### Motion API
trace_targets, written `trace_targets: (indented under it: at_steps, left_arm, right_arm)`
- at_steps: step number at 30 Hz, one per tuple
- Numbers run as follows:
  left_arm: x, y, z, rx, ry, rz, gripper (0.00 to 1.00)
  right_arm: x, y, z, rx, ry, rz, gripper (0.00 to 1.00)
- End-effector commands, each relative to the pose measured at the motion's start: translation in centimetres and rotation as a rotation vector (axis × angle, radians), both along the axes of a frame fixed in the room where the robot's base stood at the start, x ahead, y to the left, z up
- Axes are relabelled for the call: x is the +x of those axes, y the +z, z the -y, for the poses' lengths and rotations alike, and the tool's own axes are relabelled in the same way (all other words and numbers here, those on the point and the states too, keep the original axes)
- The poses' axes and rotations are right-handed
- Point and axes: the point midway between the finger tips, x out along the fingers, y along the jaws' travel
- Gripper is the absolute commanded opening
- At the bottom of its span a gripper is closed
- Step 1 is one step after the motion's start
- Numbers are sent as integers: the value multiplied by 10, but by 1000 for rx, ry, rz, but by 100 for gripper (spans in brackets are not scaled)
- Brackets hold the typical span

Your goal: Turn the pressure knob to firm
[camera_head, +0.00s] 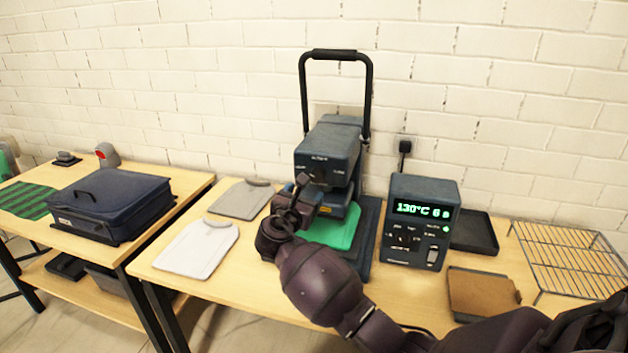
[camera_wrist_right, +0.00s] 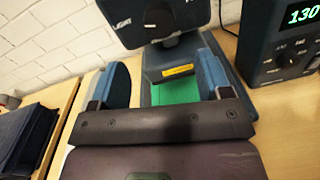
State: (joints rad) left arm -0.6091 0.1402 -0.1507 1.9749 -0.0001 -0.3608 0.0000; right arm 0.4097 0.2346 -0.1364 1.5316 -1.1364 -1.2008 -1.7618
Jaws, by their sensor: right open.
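The dark blue-grey heat press (camera_head: 325,150) stands on the middle table. Its black round pressure knob (camera_wrist_right: 158,17) is on the front of the press head, with the word LIGHT to its left in the right wrist view. The knob's pointer cannot be read clearly. My right gripper (camera_head: 304,196) is in front of the press head and partly covers the knob area in the head view. In the right wrist view its two blue-padded fingers (camera_wrist_right: 163,52) are spread with nothing between them, and the knob lies beyond them, apart. My left gripper is not in view.
A green garment (camera_head: 335,232) lies on the press's lower plate. A control box (camera_head: 418,250) reading 130°C stands right of it, near a dark tray (camera_head: 474,236), brown pad (camera_head: 482,292) and wire rack (camera_head: 570,255). The tall handle (camera_head: 368,90) rises above the press.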

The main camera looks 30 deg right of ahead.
Motion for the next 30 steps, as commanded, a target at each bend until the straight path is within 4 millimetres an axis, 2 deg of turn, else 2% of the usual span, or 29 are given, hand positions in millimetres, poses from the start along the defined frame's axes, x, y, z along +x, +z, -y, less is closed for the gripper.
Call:
trace_targets:
  at_steps: [9,15,28,30]
  left_arm:
    - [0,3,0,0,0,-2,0]
    - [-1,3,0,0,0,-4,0]
    - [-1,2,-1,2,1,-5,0]
    - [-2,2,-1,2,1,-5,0]
  right_arm:
    - [33,1,44,-2,0,1,71]
    - [46,1,61,0,1,1,71]
    - [50,0,67,2,1,2,71]
    - [50,0,67,2,1,2,61]
